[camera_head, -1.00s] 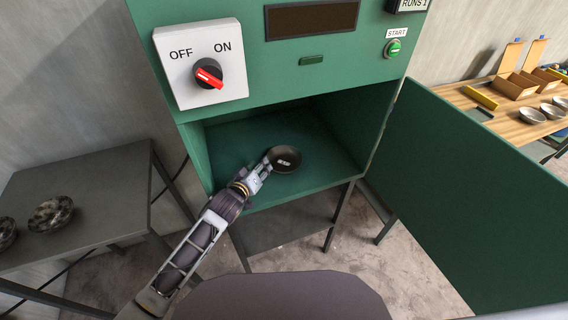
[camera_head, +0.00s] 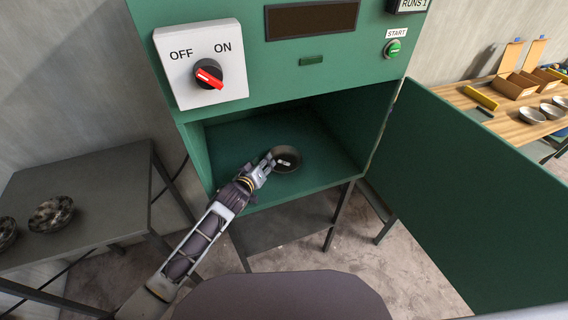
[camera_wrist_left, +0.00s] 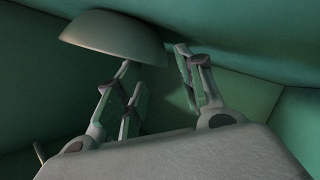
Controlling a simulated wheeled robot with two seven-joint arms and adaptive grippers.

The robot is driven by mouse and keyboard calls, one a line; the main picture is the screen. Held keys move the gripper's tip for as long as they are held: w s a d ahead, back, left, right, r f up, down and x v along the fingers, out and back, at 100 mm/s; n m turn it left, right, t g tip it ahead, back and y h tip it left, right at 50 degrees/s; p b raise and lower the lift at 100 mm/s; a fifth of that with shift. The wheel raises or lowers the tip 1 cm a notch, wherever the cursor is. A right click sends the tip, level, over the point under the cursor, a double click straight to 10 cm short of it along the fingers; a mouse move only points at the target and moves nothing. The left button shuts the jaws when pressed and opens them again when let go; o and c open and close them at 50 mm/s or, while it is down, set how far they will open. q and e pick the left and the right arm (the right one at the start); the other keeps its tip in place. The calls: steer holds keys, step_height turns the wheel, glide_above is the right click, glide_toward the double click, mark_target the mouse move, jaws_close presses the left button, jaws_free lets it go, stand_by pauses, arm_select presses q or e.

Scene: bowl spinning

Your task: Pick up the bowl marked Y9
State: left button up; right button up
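A dark round bowl (camera_head: 287,165) sits on the floor of the green machine's open chamber (camera_head: 235,140). A small white label lies inside it; its text is too small to read. My left gripper (camera_head: 268,163) is at the bowl's left rim. In the left wrist view the bowl (camera_wrist_left: 115,36) appears dome up, at the upper left. The left gripper's fingers (camera_wrist_left: 153,57) are apart there, one tip hidden behind the bowl's edge and the other just outside it. Whether either touches the wall I cannot tell. My right gripper is not in view.
The open green door (camera_head: 470,200) stands to the right of the chamber. A grey table (camera_head: 100,205) at the left holds speckled bowls (camera_head: 52,213). A wooden table (camera_head: 505,122) at the right holds metal bowls (camera_head: 531,115) and boxes. The switch's red handle (camera_head: 209,77) is above the chamber.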

mark_target(284, 161)
arm_select(q)
steer(key=shift+x, duration=1.6)
jaws_close()
